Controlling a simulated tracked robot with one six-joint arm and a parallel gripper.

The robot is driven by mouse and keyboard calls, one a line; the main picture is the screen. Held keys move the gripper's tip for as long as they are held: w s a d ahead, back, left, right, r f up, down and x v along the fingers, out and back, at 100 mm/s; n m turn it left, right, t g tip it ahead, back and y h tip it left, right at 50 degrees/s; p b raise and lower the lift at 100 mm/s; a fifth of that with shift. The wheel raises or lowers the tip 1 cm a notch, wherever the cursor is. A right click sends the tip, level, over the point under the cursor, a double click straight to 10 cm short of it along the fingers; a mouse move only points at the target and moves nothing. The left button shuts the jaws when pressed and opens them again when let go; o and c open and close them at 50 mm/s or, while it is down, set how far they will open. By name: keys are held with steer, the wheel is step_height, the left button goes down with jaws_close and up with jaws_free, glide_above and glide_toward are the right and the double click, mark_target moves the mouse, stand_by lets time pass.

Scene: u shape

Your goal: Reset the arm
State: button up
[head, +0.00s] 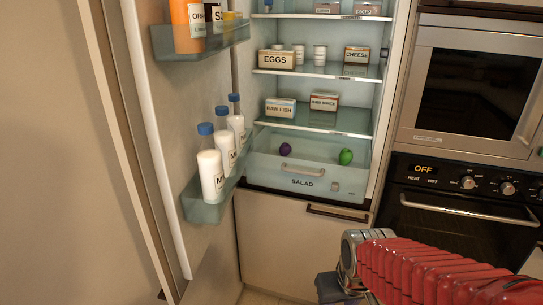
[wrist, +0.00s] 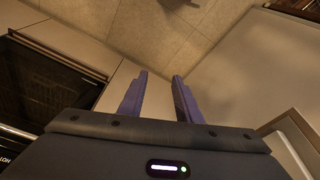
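My gripper shows in the wrist view (wrist: 158,98), with its two purple fingers apart and nothing between them. Beyond the fingers are pale cabinet fronts and the tiled floor. In the head view my red-sleeved arm comes in from the lower right, and its grey wrist end is low in front of the lower cabinet. The fingers cannot be made out in that view.
The fridge door (head: 190,130) stands open at the left, with milk bottles (head: 210,165) in its lower rack. Shelves hold an eggs box (head: 276,59), a cheese box (head: 356,55) and a raw fish box (head: 280,107). An oven (head: 465,205) and microwave (head: 475,85) stand at the right.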

steer(key=s+r+t, duration=0.1)
steer(key=s+r, duration=0.2)
steer(key=r, duration=0.3)
steer(key=s+r+m+t, duration=0.1)
steer(key=s+r, duration=0.3)
steer(key=r, duration=0.2)
steer(key=shift+s+d+t, duration=0.25)
steer(key=shift+d+t, duration=0.05)
steer(key=shift+d, duration=0.05)
stand_by(1.4)
